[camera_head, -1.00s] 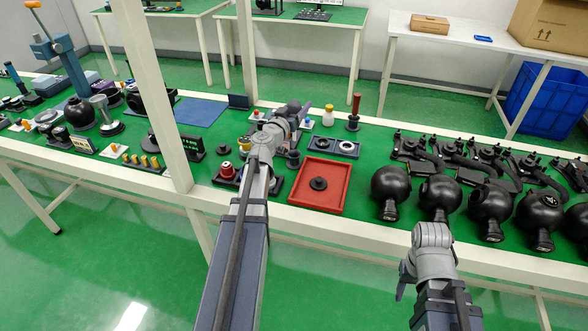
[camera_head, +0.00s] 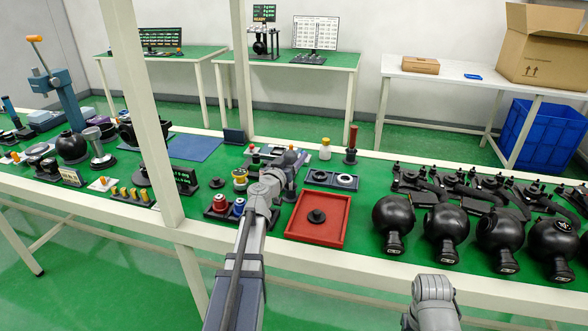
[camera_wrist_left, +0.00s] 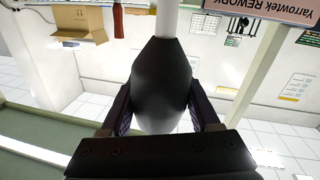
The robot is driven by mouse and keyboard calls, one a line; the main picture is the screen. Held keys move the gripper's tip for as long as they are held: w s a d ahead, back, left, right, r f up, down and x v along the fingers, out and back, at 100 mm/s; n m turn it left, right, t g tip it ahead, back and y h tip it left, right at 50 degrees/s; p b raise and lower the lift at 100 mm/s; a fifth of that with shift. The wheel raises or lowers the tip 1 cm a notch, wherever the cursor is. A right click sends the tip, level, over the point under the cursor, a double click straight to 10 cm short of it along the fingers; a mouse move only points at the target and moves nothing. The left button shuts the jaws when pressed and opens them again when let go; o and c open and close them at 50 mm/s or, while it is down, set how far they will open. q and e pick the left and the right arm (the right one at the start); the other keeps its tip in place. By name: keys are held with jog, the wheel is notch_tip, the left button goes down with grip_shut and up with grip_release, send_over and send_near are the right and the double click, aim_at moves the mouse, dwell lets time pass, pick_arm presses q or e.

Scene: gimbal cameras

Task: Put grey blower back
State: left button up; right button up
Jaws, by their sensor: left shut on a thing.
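The grey blower, a dark bulb with a pale nozzle, fills the middle of the left wrist view (camera_wrist_left: 161,85). My left gripper (camera_wrist_left: 160,112) is shut on the bulb, one finger on each side. In the head view my left gripper (camera_head: 284,170) is above the bench, left of the red tray (camera_head: 344,230); the blower is small and mostly hidden there. A grey part of my right arm shows at the lower right of the head view. Its gripper fingers do not show.
A black holder with red and blue spools (camera_head: 221,205) stands left of my left arm. Several black spheres (camera_head: 394,220) line the right. White frame posts (camera_head: 150,110) rise along the bench.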

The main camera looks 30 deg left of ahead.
pick_arm(q)
jog(key=shift+f+b, duration=0.8)
jog(key=shift+f, duration=0.5)
jog(key=shift+f, duration=0.2)
jog(key=o, duration=1.2)
jog(key=shift+r, duration=0.1)
jog(key=s+d, duration=0.1)
jog(key=s, duration=1.1)
jog(key=shift+r, duration=0.15)
